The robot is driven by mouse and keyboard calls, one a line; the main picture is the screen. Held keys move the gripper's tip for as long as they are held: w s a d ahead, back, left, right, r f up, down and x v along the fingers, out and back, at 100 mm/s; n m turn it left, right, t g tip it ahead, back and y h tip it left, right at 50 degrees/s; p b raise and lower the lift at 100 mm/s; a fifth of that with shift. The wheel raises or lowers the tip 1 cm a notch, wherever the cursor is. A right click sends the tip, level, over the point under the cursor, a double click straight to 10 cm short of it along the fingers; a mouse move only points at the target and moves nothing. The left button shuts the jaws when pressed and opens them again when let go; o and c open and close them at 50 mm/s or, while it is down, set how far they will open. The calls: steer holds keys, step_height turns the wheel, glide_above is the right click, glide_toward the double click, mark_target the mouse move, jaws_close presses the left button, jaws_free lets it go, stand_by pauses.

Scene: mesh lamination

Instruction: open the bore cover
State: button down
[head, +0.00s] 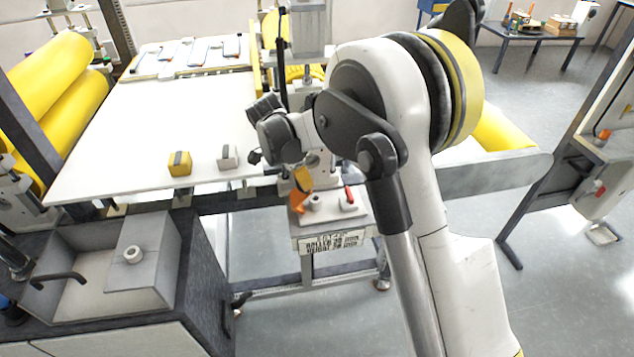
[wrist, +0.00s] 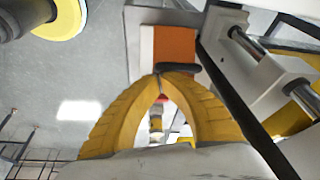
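An orange plate (wrist: 175,45) with a black bar (wrist: 180,68) across its lower edge is straight ahead in the wrist view; it looks like the bore cover, but I cannot be sure. My gripper (wrist: 160,82) has two yellow fingers that meet at the tips, just at the left end of the black bar. I cannot tell if they touch it, and nothing clear shows between them. In the head view my gripper (head: 304,178) is partly hidden by my wrist, above an orange piece (head: 298,202) on a grey labelled block (head: 332,222).
A red-tipped lever (head: 350,197) stands on the same block. A white table (head: 130,140) with a yellow block (head: 180,164) and a grey block (head: 227,157) lies to the left. Metal rods (wrist: 250,48) are close at right in the wrist view.

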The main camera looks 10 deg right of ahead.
steer(key=shift+a, duration=2.05)
